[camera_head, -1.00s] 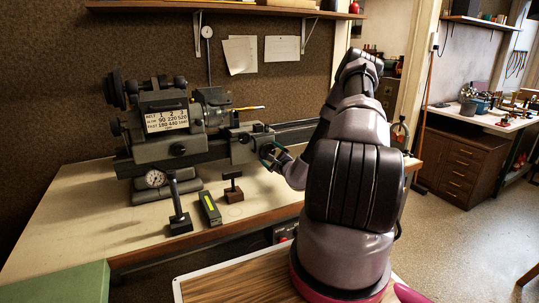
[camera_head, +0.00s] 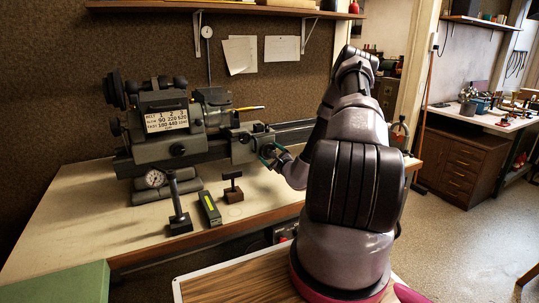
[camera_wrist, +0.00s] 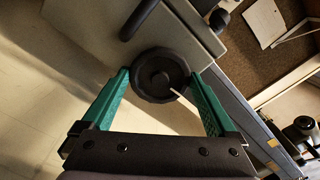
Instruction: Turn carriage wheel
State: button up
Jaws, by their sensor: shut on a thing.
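The lathe (camera_head: 160,128) stands at the back of the bench, and its carriage (camera_head: 248,143) sits on the bed right of the headstock. The carriage wheel is a round black handwheel (camera_wrist: 160,75) in the middle of the wrist view. My gripper (camera_wrist: 163,80) has its two green fingers on opposite sides of the wheel's rim and is shut on it. In the head view my gripper (camera_head: 270,153) is small at the carriage front, and the wheel is mostly hidden by it there.
A green box (camera_head: 60,285) is front left. The bed (camera_head: 295,131) runs right behind my arm.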

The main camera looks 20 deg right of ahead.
jog(key=m, duration=0.3)
jog(key=shift+a, duration=0.2)
jog(key=shift+o, duration=0.3)
jog(key=m, duration=0.4)
jog(key=shift+s+a+f, duration=0.1)
jog(key=shift+a, duration=0.1)
jog(key=shift+o, duration=0.3)
jog(key=m, duration=0.6)
jog(key=shift+f, duration=0.1)
jog(key=m, duration=0.4)
jog(key=shift+m, duration=0.4)
jog(key=shift+c, duration=0.2)
jog(key=m, duration=0.2)
jog(key=shift+w+m, duration=0.2)
jog(key=shift+m, duration=0.2)
jog(key=c, duration=0.3)
jog(key=m, duration=0.2)
jog(key=shift+d+r+m, duration=0.15)
jog(key=shift+r+m, duration=0.15)
grip_shut()
jog(key=shift+s+m, duration=0.1)
jog(key=shift+m, duration=0.8)
jog(key=shift+c, duration=1.2)
grip_release()
jog(key=o, duration=1.5)
jog(key=shift+f, duration=0.1)
jog(key=shift+c, duration=0.2)
jog(key=shift+d, duration=0.15)
jog(key=shift+m, duration=0.3)
